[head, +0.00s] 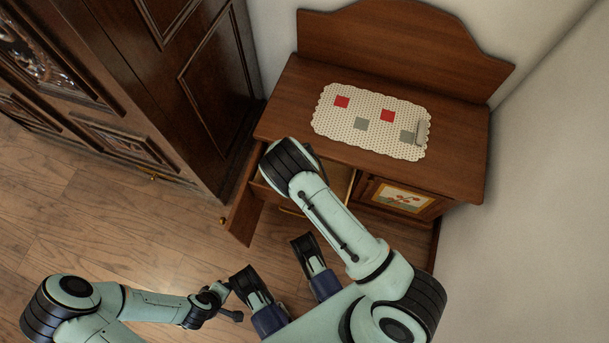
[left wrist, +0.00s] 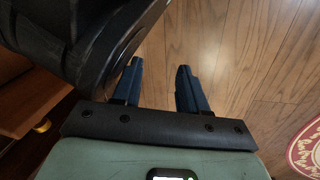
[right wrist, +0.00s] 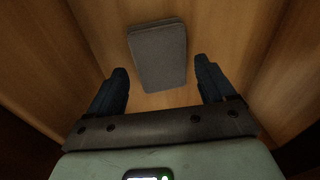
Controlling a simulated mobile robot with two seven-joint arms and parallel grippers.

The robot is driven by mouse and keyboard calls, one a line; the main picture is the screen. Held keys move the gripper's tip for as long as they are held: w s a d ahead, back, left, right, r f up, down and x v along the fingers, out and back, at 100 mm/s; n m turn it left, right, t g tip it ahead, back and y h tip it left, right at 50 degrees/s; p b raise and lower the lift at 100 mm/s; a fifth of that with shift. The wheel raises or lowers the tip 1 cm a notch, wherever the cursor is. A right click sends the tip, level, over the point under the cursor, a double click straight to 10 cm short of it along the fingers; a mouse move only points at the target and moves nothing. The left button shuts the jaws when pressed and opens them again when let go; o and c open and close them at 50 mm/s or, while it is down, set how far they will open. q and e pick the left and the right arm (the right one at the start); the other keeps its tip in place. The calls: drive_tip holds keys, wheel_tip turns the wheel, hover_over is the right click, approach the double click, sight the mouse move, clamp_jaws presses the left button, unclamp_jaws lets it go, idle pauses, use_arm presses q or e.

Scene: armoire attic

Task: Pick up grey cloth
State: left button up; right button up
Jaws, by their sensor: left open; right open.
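The grey cloth (right wrist: 158,55) lies folded flat on a pale wooden surface between wooden walls in the right wrist view. My right gripper (right wrist: 160,67) is open, with one finger on each side of the cloth's near part and nothing between them visibly gripped. In the head view my right arm reaches down over the open part of the wooden cabinet (head: 465,150) and hides the cloth and the right gripper. My left gripper (head: 271,257) is open and empty in front of the cabinet; its fingers also show in the left wrist view (left wrist: 158,75) above the floor.
An open door (head: 245,205) with a knob stands out at the cabinet's left. A dark armoire (head: 150,85) stands at the left. A red rug (left wrist: 308,140) lies on the wooden floor.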

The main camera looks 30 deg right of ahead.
drive_tip(key=shift+d+f, duration=0.25)
drive_tip(key=shift+f, duration=0.95)
drive_tip(key=shift+r, duration=0.1)
drive_tip(key=c, duration=0.8)
use_arm(q)
drive_tip(key=shift+s+a+f+g, duration=0.15)
drive_tip(key=shift+s+f+g, duration=0.15)
drive_tip(key=shift+s+f, duration=0.45)
drive_tip(key=shift+r, duration=0.15)
drive_tip(key=w+d+r+t+p, duration=0.1)
drive_tip(key=w+r+t+p, duration=0.15)
drive_tip(key=w+r, duration=0.35)
use_arm(e)
wheel_tip(320, 180, up, 11)
drive_tip(key=shift+p, duration=0.3)
use_arm(q)
drive_tip(key=s+d+r+g+h+p, duration=0.1)
drive_tip(key=s+d+r+g+p, duration=0.1)
drive_tip(key=s, duration=0.3)
drive_tip(key=shift+d+r+m+p, duration=0.25)
drive_tip(key=shift+r+m+p, duration=0.05)
drive_tip(key=shift+r+p, duration=0.1)
use_arm(e)
wheel_tip(320, 180, up, 9)
